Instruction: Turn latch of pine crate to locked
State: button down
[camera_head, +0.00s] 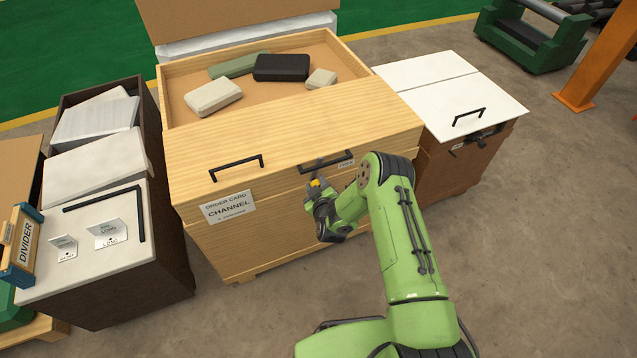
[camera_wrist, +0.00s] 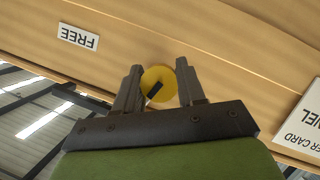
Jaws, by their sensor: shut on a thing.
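The pine crate (camera_head: 300,250) stands in the middle of the head view, with pale wood sides and a partly covered top. Its latch, a round yellow knob (camera_wrist: 160,84) with a dark and white mark, is on the front face in the wrist view. My gripper (camera_wrist: 158,75) has one finger on each side of the knob and is shut on it. In the head view my gripper (camera_head: 318,192) is at the crate's upper front, with only a bit of yellow showing. A white label reading FREE (camera_wrist: 78,37) appears upside down, left of the knob in the wrist view.
Black bar handles (camera_head: 237,166) sit on the crate's lid, and an order card (camera_head: 229,207) reads CHANNEL. Several blocks lie in the open top. A dark crate (camera_head: 165,240) stands left, a brown crate with white lids (camera_head: 450,90) right. Floor at right front is clear.

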jog(key=shift+w+a+r+n+t+h+p, duration=0.15)
jog(key=shift+n+t+h+p, duration=0.2)
jog(key=shift+n+p, duration=0.35)
jog(key=shift+d+r+n+t+h+p, duration=0.1)
jog(key=shift+n+t+h+p, duration=0.2)
jog(key=shift+n+p, duration=0.35)
jog(key=shift+a, duration=0.1)
jog(key=c, duration=1)
grip_release()
jog(key=o, duration=0.3)
jog(key=shift+f, duration=0.1)
jog(key=shift+s, duration=0.3)
jog(key=p+v, duration=0.7)
jog(key=v, duration=0.8)
